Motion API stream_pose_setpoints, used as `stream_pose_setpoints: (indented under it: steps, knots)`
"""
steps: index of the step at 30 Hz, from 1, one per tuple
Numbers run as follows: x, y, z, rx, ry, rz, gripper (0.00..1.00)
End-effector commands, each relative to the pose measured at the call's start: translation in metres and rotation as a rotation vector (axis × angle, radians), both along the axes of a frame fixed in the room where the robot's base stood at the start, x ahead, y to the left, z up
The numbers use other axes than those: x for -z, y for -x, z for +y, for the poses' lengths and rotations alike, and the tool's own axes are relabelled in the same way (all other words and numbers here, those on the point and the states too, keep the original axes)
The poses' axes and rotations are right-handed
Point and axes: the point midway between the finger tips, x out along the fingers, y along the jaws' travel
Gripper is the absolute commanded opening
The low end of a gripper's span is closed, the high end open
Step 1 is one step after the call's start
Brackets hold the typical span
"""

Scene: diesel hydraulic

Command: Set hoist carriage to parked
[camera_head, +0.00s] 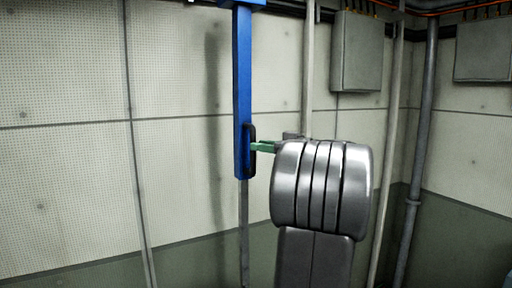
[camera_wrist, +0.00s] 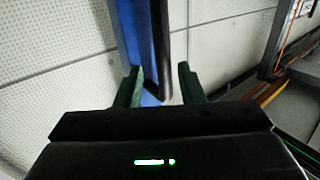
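A blue vertical bar (camera_head: 242,90), which I take to be part of the hoist carriage, hangs down in front of the wall in the head view. A black handle (camera_head: 252,132) is fixed to its lower right side. The bar (camera_wrist: 140,40) and handle (camera_wrist: 164,50) also show in the wrist view. My gripper (camera_wrist: 162,84) is open, its green fingers apart with the handle's lower end between or just beyond them. In the head view the green fingertips (camera_head: 262,147) are at the handle; contact cannot be told. My wrist hides the rest of the gripper.
A grey panelled wall (camera_head: 70,170) stands behind the bar. Thin vertical pipes, a thick pipe (camera_head: 420,120) and grey wall boxes (camera_head: 357,52) are on the right. Orange cables (camera_wrist: 265,95) show at right in the wrist view. Left of the bar is clear.

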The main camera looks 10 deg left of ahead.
Motion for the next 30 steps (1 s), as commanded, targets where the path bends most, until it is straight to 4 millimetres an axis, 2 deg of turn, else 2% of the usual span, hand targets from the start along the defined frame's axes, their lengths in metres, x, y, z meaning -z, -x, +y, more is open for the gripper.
stream_pose_setpoints:
  steps: [1, 6, 13, 19, 30]
  knots:
    - [0.002, 0.004, -0.012, 0.005, -0.001, -0.001, 0.35]
    - [0.002, 0.018, -0.048, 0.007, 0.000, 0.000, 0.35]
    - [0.001, 0.033, -0.085, 0.006, 0.000, 0.000, 0.35]
    - [0.000, 0.039, -0.099, 0.004, 0.000, 0.000, 0.35]
    - [0.000, 0.040, -0.100, 0.002, 0.000, 0.000, 0.35]
